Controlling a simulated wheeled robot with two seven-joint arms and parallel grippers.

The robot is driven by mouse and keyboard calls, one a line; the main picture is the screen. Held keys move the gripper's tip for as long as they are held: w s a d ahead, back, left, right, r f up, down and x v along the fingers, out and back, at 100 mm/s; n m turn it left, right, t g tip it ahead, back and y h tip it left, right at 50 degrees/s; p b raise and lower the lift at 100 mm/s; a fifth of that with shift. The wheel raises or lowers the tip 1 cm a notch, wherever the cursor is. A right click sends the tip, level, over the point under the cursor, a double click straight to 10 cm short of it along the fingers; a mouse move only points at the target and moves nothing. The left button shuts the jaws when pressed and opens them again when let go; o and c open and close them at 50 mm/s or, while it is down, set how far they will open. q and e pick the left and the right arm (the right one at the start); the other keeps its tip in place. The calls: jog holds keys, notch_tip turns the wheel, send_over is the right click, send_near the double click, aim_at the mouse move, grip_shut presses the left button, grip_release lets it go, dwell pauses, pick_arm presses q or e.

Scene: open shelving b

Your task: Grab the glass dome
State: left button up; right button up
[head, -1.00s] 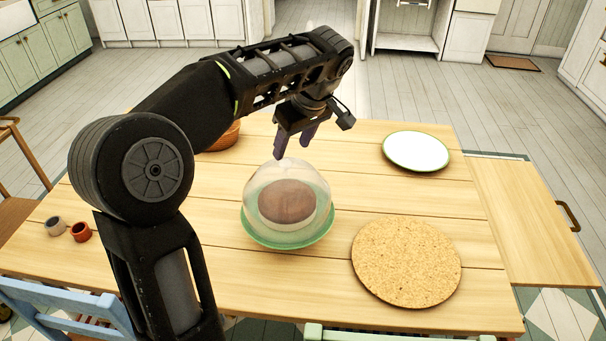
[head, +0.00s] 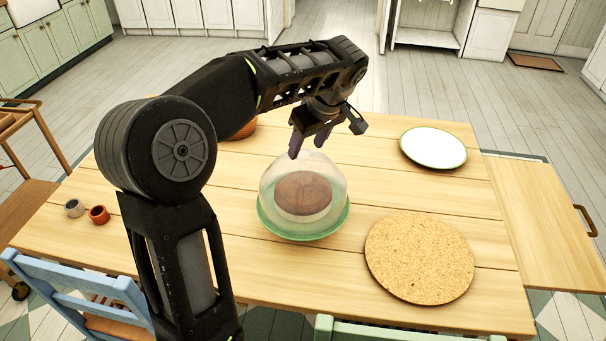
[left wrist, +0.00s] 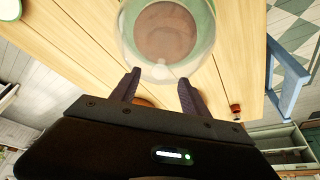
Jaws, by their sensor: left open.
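The clear glass dome (head: 303,172) stands on a green-rimmed plate (head: 305,232) on the wooden table, covering a round brown cake (head: 303,193). My left gripper (head: 308,149) is open, at the top of the dome with its fingers pointing down. In the left wrist view the dome (left wrist: 168,40) is just beyond the fingertips, and its small round knob (left wrist: 160,70) lies between the lines of the two open fingers (left wrist: 157,77). Nothing is between the fingers. I cannot tell whether a finger touches the glass. My right gripper is not in view.
A round cork board (head: 420,258) lies right of the dome, and a white plate with a green rim (head: 433,147) lies behind it. Two small pots, grey (head: 74,208) and orange (head: 99,215), stand at the left. A terracotta bowl (head: 243,131) is partly behind my arm. Chairs line the near edge.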

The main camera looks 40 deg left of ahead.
aim_at(303, 153)
pick_arm(q)
jog(key=x, duration=0.4)
jog(key=shift+w+a+f+p, duration=0.1)
jog(key=shift+a+f+p, duration=0.05)
jog(key=shift+f+p, duration=0.2)
jog(key=shift+r, duration=0.1)
jog(key=shift+c, duration=0.4)
grip_shut()
dwell(0.9)
